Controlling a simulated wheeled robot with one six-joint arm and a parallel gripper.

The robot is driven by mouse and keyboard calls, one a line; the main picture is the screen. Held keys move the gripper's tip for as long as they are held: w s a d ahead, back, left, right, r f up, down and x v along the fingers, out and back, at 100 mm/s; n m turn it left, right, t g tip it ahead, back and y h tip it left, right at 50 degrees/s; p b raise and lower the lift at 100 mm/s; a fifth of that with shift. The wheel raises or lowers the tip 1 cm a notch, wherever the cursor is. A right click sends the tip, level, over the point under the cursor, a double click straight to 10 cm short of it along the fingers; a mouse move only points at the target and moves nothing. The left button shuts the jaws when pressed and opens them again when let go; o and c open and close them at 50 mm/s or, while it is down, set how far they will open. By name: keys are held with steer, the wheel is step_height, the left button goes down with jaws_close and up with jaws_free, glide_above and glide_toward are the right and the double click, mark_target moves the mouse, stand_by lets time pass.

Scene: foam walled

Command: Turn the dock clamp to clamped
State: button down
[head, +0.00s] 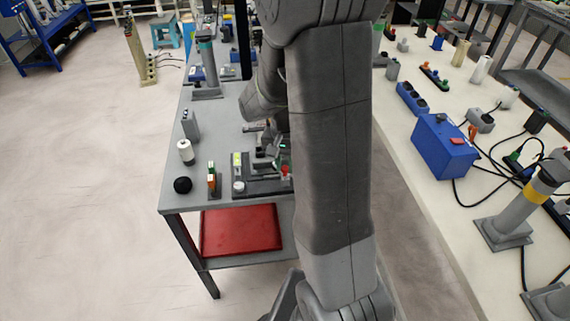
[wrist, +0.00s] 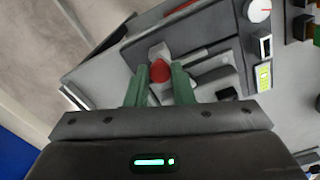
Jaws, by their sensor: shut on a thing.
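The dock, a dark grey plate with raised grey parts, sits near the front edge of the grey table; in the head view its bare front strip (head: 262,188) shows. In the wrist view the clamp's red knob (wrist: 160,69) is between the two green fingers of my gripper (wrist: 160,72), which are shut on it. The red knob also shows in the head view (head: 285,170), at the right of the dock. My arm hides much of the gripper there. I cannot tell the clamp's angle or any end mark.
On the grey table (head: 203,133), a black ball (head: 182,185), a white spool (head: 186,151) and a small orange-green block (head: 212,180) stand left of the dock. A red tray (head: 240,230) lies on the lower shelf. A white bench with a blue box (head: 443,148) and cables runs along the right.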

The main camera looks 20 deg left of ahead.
mark_target(285, 167)
steer(key=shift+m, duration=0.7)
steer(key=c, duration=1.3)
jaws_free()
steer(key=shift+o, duration=0.2)
steer(key=shift+r, duration=0.15)
step_height(285, 167, up, 14)
steer(key=shift+f, duration=0.2)
steer(key=shift+f, duration=0.1)
step_height(285, 167, down, 14)
steer(key=shift+r, duration=0.15)
